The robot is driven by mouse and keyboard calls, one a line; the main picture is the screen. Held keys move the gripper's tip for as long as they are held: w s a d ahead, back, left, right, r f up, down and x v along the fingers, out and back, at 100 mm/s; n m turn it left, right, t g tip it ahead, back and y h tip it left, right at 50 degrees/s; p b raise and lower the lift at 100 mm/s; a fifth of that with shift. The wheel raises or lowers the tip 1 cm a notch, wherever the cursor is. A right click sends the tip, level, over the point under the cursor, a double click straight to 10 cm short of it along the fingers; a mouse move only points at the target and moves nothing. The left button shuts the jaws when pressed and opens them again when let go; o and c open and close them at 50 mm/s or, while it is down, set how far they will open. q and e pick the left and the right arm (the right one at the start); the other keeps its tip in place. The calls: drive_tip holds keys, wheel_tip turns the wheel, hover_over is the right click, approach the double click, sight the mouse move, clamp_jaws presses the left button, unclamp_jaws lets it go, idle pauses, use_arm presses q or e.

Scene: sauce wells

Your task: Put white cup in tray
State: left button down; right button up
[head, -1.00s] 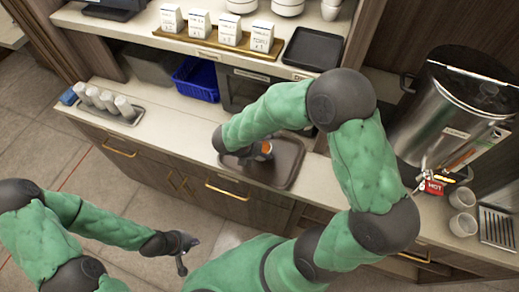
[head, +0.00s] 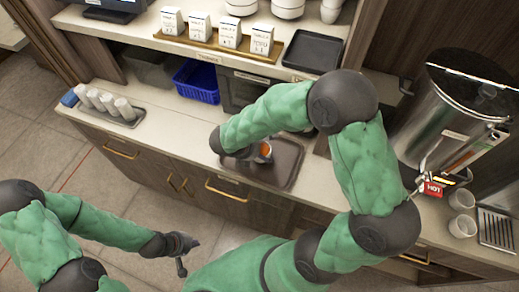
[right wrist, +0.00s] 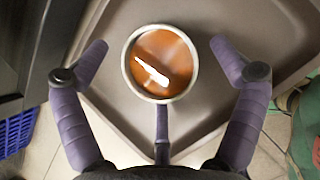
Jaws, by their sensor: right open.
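A white cup (right wrist: 160,64) filled with brown-orange liquid stands upright on the brown tray (right wrist: 205,17) in the right wrist view. In the head view the cup (head: 265,151) is partly hidden by my right arm, and the tray (head: 287,168) lies on the counter. My right gripper (right wrist: 160,47) is open, with its fingers on both sides of the cup and gaps between them and it. My left gripper (head: 187,256) hangs empty and open in front of the counter, away from the cup.
A holder with several pale cups (head: 108,104) is at the counter's left. A blue basket (head: 196,81) sits under the shelf. A metal hot-water dispenser (head: 447,125) and two white cups (head: 462,211) are at the right. A dark tray (head: 313,50) lies on the shelf above.

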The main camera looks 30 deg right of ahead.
drive_tip(key=p+v, duration=0.2)
drive_tip(key=v, duration=0.8)
drive_tip(key=shift+s+a+r, duration=0.15)
drive_tip(key=shift+a+r, duration=0.1)
drive_tip(key=shift+r, duration=0.05)
